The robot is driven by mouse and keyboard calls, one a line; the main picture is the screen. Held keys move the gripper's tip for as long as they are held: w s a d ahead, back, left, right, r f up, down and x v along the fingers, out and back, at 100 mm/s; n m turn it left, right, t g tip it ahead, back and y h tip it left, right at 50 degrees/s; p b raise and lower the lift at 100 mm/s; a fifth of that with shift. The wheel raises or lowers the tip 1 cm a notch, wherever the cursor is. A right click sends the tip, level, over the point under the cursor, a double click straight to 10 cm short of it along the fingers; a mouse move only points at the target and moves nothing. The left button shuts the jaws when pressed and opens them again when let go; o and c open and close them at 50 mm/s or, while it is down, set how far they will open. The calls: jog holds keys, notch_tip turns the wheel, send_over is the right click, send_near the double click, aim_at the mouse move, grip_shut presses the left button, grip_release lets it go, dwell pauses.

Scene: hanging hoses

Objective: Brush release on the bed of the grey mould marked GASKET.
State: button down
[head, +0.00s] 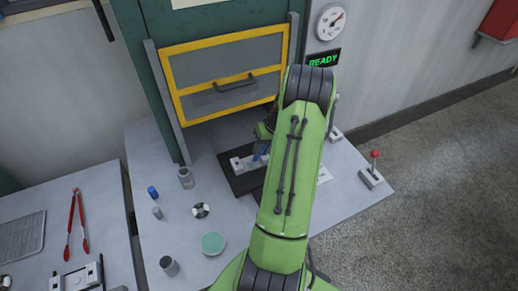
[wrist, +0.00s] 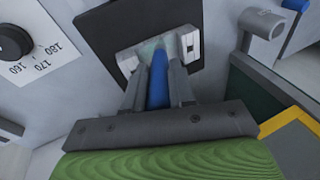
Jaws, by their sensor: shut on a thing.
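The grey mould (head: 240,164) lies on a dark plate (head: 238,185) on the bench, partly hidden by my arm. It also shows in the wrist view (wrist: 190,44), with a pale greenish patch on its bed. I cannot read any marking on it. My gripper (wrist: 158,75) is shut on a blue-handled brush (wrist: 158,90), pointing down at the mould. The brush's tip is over the bed; I cannot tell whether it touches. In the head view the gripper is mostly hidden behind my green arm, with a bit of blue handle (head: 261,151) showing.
A yellow-framed guard (head: 228,40) stands up behind the plate. A red-knobbed lever (head: 372,175) is at right. A jar (head: 186,179), a blue-capped item (head: 152,192) and a green round tin (head: 212,244) stand left. Red tongs (head: 70,235) lie on the left table. A lit READY sign is above.

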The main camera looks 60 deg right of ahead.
jog(key=shift+s+d, duration=0.2)
jog(key=shift+d, duration=0.1)
jog(key=shift+s+d, duration=0.5)
jog(key=shift+d, duration=0.3)
jog(key=shift+a, duration=0.1)
jog(key=shift+w+a, duration=0.55)
jog(key=shift+a, duration=0.2)
jog(key=shift+w+a+b, duration=0.35)
jog(key=shift+w+a, duration=0.15)
jog(key=shift+a, duration=0.3)
